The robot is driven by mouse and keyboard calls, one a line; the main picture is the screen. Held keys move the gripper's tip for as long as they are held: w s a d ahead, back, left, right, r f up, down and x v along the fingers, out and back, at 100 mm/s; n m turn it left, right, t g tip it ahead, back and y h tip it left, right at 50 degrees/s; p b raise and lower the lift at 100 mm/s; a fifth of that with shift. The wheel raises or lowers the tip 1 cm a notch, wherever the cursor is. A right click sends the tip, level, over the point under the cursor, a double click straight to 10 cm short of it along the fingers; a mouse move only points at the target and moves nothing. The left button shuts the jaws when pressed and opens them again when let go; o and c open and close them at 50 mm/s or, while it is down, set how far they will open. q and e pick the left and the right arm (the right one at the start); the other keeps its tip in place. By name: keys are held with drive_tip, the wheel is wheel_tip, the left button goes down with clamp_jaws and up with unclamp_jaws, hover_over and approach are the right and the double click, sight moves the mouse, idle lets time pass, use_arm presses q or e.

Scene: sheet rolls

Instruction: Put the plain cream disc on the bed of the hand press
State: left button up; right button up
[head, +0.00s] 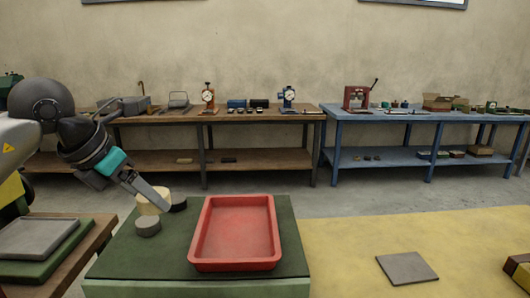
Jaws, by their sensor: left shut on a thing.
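The plain cream disc (145,207) is between the fingers of my left gripper (157,200), which is shut on it above the left part of the green-topped table. Whether the disc touches the table cannot be told. My right gripper is not in view.
A grey plate (407,268) lies on the yellow surface (340,235) at right. A wooden bench (160,117) and the blue bench (440,116) line the wall, with tools on them. Grey floor lies between.

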use_arm(q)
drive_tip(key=s+d+f+m+g+y, duration=0.1)
drive_tip(key=s+d+f+m+g, duration=0.2)
drive_tip(key=m, duration=1.2)
drive_tip(key=s+d+f+m+g+y, duration=0.2)
drive_tip(key=s+f+m+g, duration=0.7)
drive_tip(key=m, duration=0.6)
drive_tip(key=shift+s+d+f+y, duration=0.3)
drive_tip(key=shift+s+d+f, duration=0.35)
drive_tip(key=shift+s+f, duration=0.55)
